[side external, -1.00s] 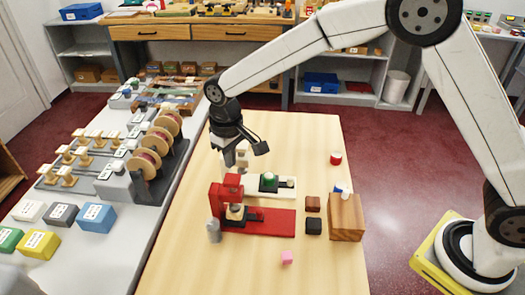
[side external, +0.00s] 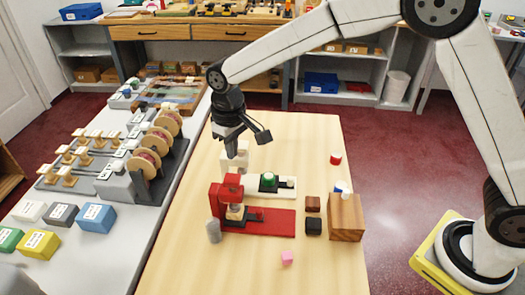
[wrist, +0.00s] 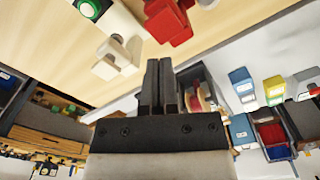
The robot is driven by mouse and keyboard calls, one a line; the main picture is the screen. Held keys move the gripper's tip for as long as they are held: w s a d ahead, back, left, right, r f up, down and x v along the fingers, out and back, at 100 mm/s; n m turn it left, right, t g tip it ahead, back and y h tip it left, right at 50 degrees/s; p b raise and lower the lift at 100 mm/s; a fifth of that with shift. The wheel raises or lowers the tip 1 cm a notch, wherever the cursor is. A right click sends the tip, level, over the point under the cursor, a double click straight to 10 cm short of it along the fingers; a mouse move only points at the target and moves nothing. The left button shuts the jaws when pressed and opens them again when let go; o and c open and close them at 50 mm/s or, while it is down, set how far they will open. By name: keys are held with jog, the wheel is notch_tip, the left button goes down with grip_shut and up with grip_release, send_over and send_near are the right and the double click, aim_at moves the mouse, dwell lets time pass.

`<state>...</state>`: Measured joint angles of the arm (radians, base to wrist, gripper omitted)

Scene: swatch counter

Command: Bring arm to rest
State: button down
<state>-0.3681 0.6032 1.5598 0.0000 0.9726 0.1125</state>
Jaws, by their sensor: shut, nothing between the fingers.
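My gripper (side external: 232,149) is shut and empty, above the wooden table near its left edge, just behind a white stand with a green-topped piece. In the wrist view my gripper's fingers (wrist: 158,64) are together with nothing between them. The white stand (side external: 282,193) carries a green round piece (side external: 269,178); its white upright (side external: 236,161) is partly hidden behind the fingertips. A red stand (side external: 272,224) with a red upright (side external: 218,196) is in front of it. In the wrist view the white upright (wrist: 112,58) and the red upright (wrist: 166,22) lie beyond the fingertips.
A wooden block (side external: 346,218), a brown cube (side external: 312,204), a black cube (side external: 313,226), a pink cube (side external: 287,258) and a grey cylinder (side external: 214,231) are on the table. A red-and-white cylinder (side external: 336,158) is at the right. The table's back (side external: 300,130) is clear.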

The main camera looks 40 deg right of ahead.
jog(key=s+d+f+m+t, duration=0.2)
jog(key=s+d+m, duration=0.1)
jog(key=s+d, duration=1.5)
jog(key=shift+s+f+t, duration=0.3)
jog(key=shift+s+f, duration=0.05)
jog(key=shift+s, duration=0.15)
